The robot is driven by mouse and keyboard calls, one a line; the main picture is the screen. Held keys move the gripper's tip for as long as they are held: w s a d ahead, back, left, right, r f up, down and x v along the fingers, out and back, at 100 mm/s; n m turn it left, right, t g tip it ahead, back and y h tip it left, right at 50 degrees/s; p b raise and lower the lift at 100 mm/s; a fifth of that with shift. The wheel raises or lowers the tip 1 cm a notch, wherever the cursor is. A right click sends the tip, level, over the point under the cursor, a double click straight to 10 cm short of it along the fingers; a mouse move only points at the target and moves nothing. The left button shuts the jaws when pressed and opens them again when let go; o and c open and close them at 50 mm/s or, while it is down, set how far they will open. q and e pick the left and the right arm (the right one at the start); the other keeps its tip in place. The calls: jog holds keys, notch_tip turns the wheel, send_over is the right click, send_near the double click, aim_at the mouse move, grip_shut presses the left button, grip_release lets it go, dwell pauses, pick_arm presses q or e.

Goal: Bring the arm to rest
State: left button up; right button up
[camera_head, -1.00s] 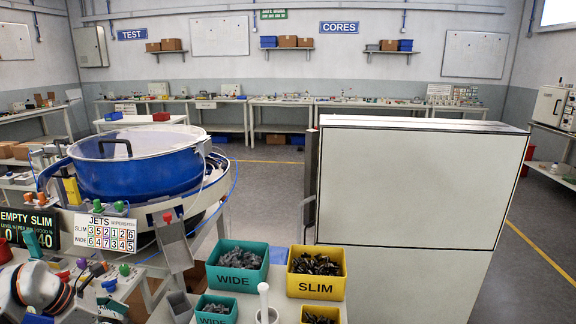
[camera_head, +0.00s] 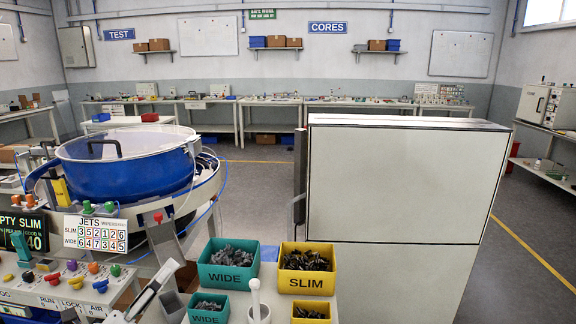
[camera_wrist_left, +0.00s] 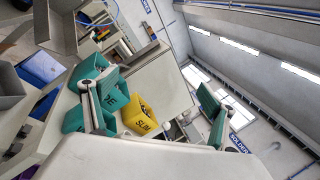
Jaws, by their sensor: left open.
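My left gripper (camera_wrist_left: 155,92) is open in the left wrist view. Its two fingers with green pads stand wide apart, with nothing between them. Behind the fingers, teal bins and the yellow SLIM bin (camera_wrist_left: 140,120) show at a steep tilt, with the ceiling lights to the right. In the head view a slim pale bar with a dark patch rises at the lower left over the bench; it looks like part of my left arm or gripper, whose fingertips I cannot make out there. My right gripper is not in view.
A blue bowl feeder (camera_head: 125,170) stands at left, above a panel of coloured buttons (camera_head: 75,265). Teal WIDE bins (camera_head: 230,278) and a yellow SLIM bin (camera_head: 307,282) sit at the bench front. A tall pale cabinet (camera_head: 405,180) blocks the right; floor beyond is clear.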

pick_arm(q)
jog(key=s+a+f+n+g+y, duration=0.2)
jog(key=s+a+f+n+y, duration=0.3)
jog(key=n, duration=0.4)
jog(key=s+a+f+n+g+y, duration=0.1)
jog(key=s+a+f+n+y, duration=0.15)
jog(key=a+n+y, duration=0.4)
jog(key=s+d+f+n+g, duration=0.2)
jog(key=s+f+n+g, duration=0.65)
jog(key=s+f, duration=0.65)
jog(key=w+d+f+n+t+h, duration=0.1)
jog(key=d+f+h, duration=0.5)
jog(key=d+f, duration=0.6)
jog(key=shift+d+f+n+t, duration=0.35)
jog(key=shift+d+n+t, duration=0.55)
jog(key=shift+d, duration=1.4)
jog(key=shift+h, duration=0.25)
